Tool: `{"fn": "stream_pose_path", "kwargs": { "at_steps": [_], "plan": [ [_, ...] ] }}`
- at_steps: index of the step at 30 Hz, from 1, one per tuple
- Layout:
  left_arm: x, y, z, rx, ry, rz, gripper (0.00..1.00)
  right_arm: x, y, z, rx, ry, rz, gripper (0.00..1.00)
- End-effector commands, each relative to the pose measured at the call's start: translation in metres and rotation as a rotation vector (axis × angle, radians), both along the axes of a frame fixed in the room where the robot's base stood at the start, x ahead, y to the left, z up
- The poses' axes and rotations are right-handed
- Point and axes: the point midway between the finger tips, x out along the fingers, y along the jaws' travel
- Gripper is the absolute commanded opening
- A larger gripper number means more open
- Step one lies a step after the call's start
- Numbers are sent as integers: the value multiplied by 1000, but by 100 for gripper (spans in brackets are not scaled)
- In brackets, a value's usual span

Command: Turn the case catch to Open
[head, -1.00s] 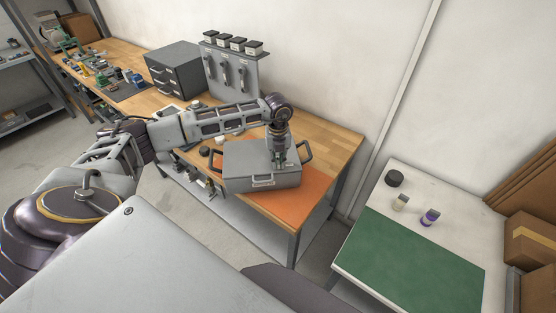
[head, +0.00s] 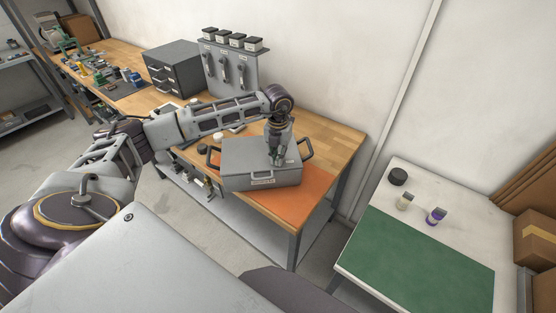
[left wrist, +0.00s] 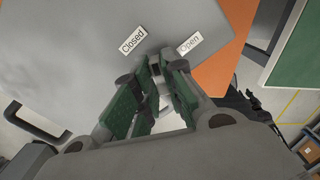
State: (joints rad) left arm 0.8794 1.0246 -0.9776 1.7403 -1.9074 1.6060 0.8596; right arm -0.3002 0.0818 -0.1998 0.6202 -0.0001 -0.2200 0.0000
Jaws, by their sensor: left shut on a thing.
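The grey case (head: 240,158) lies shut on an orange mat (head: 296,207) on the wooden bench. In the left wrist view its lid (left wrist: 70,60) carries a "Closed" label (left wrist: 132,40) and an "Open" label (left wrist: 190,43). My left gripper (head: 278,160) points down onto the lid. In the left wrist view its green-padded fingers (left wrist: 155,88) are shut on the small case catch (left wrist: 154,70), just below and between the two labels. The fingers hide most of the catch, so I cannot tell its exact angle. My right gripper is not in view.
The case has black handles (head: 306,147) at its sides. A grey drawer cabinet (head: 174,69) and a panel with hanging tools (head: 228,70) stand behind.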

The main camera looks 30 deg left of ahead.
Motion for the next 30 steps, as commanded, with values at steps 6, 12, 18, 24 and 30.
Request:
{"fn": "stream_pose_path", "kwargs": {
  "at_steps": [6, 12, 18, 24, 30],
  "plan": [
    [1, 0, -2, 0, -4, -175, 0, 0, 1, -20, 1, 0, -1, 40],
    [1, 0, -2, 1, -4, -338, 0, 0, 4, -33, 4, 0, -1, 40],
    [1, 0, -2, 1, -3, -500, 0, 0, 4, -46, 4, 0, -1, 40],
    [1, 0, -1, 2, -4, -663, 0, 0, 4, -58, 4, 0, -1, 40],
    [1, 0, -2, 1, -3, -825, 0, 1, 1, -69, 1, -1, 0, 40]
  ]
}}
